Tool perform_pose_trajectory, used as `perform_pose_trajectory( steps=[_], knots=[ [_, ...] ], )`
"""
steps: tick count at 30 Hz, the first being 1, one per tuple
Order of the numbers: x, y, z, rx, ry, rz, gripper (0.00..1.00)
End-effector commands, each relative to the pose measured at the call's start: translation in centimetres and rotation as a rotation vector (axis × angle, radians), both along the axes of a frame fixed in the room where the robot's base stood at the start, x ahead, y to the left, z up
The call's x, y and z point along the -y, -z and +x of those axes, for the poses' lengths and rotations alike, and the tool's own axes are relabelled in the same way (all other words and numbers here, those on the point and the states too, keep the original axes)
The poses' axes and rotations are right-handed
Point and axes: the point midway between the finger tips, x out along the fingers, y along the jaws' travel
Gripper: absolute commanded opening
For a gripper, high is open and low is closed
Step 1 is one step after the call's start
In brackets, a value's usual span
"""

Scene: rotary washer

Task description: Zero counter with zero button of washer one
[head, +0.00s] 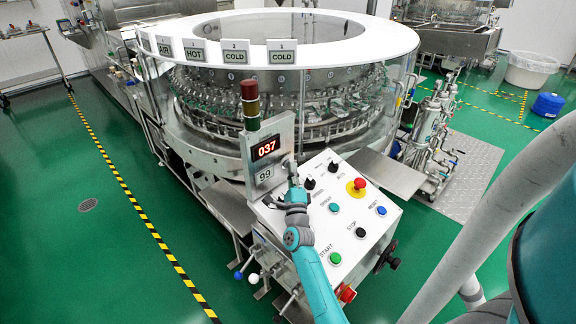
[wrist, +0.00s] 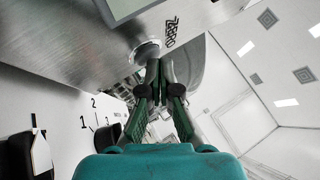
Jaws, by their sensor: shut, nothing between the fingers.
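In the wrist view, the round silver zero button (wrist: 146,48) sits on the brushed metal box beside the printed word ZERO. My gripper (head: 288,162) is at the right side of the counter box. In the wrist view, my gripper (wrist: 158,66) is shut and empty, its tips right at the button. I cannot tell whether they touch it. In the head view the button is hidden at the gripper tip.
The control panel (head: 318,258) below carries black knobs (wrist: 18,158), a red emergency stop (head: 359,184) and several coloured buttons. A red and green signal light (head: 250,100) stands behind the counter. The rotary washer (head: 290,50) fills the back. The green floor at left is clear.

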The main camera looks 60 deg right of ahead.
Motion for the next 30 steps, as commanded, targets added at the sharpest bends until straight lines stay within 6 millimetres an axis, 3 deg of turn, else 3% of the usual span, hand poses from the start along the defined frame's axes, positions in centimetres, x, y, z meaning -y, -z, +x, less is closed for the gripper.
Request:
perform_pose_trajectory(
  steps=[17,30],
  knots=[
    [0.0,-0.1,0.3,0.001,-0.001,-0.001,0.00],
    [-0.3,0.0,-1.3,0.001,0.000,-0.001,0.00]
  ],
)
